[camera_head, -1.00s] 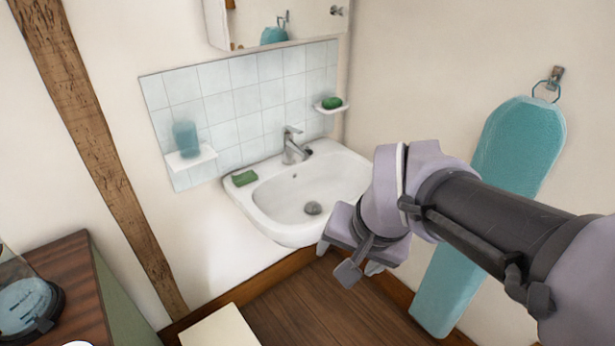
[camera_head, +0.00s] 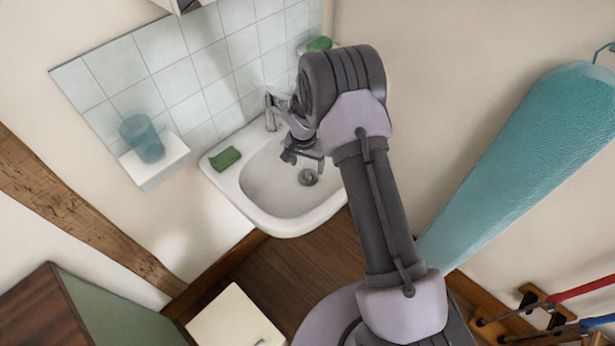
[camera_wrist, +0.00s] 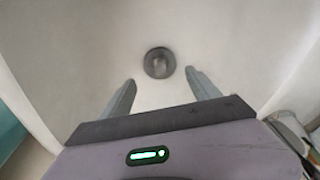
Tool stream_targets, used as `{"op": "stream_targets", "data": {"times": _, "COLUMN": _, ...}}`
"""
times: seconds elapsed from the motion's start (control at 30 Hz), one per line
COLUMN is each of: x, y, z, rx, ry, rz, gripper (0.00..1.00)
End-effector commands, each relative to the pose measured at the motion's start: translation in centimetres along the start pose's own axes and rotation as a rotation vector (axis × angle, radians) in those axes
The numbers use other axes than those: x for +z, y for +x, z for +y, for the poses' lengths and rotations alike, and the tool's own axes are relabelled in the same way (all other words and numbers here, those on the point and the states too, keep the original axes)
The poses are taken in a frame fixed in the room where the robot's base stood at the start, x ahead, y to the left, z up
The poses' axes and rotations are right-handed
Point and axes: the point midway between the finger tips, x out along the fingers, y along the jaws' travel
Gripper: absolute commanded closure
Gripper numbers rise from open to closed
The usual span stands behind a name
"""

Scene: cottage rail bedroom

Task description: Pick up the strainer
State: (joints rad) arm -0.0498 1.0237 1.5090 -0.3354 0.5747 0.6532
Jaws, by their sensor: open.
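The strainer (camera_head: 308,177) is a small dark grey round piece at the bottom of the white sink basin (camera_head: 262,200). In the wrist view the strainer (camera_wrist: 159,62) shows as a dark disc with a raised knob in its middle. My gripper (camera_head: 303,158) is over the basin, pointing down. In the wrist view my gripper (camera_wrist: 161,83) is open, its two fingers apart and empty. The strainer appears just beyond and between the fingertips, and I see no contact. The gap in height between them cannot be told.
The faucet (camera_head: 271,112) stands at the back of the sink beside my arm. A green sponge (camera_head: 225,159) lies on the left rim. A shelf (camera_head: 155,160) holds a blue cup (camera_head: 142,138). An ironing board (camera_head: 530,150) hangs at right. A cream box top (camera_head: 232,318) is below.

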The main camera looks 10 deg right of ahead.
Motion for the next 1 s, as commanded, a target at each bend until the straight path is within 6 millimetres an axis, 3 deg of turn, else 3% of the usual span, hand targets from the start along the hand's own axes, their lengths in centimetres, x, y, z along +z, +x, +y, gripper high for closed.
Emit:
{"op": "stream_targets", "data": {"times": 0.33, "x": 0.1, "y": 6.1, "z": 0.0, "rx": 0.001, "ry": 0.001, "rz": -0.001, "gripper": 0.29}}
{"op": "stream_targets", "data": {"times": 0.6, "x": -0.1, "y": 6.6, "z": 0.0, "rx": -0.001, "ry": 0.0, "rz": 0.001, "gripper": 0.29}}
{"op": "stream_targets", "data": {"times": 0.67, "x": 0.0, "y": 6.6, "z": 0.0, "rx": -0.001, "ry": 0.0, "rz": 0.001, "gripper": 0.37}}
{"op": "stream_targets", "data": {"times": 0.9, "x": 0.0, "y": 6.6, "z": 0.0, "rx": -0.001, "ry": 0.0, "rz": 0.0, "gripper": 0.83}}
{"op": "stream_targets", "data": {"times": 1.0, "x": 0.0, "y": 6.6, "z": 0.0, "rx": -0.001, "ry": 0.0, "rz": 0.0, "gripper": 0.83}}
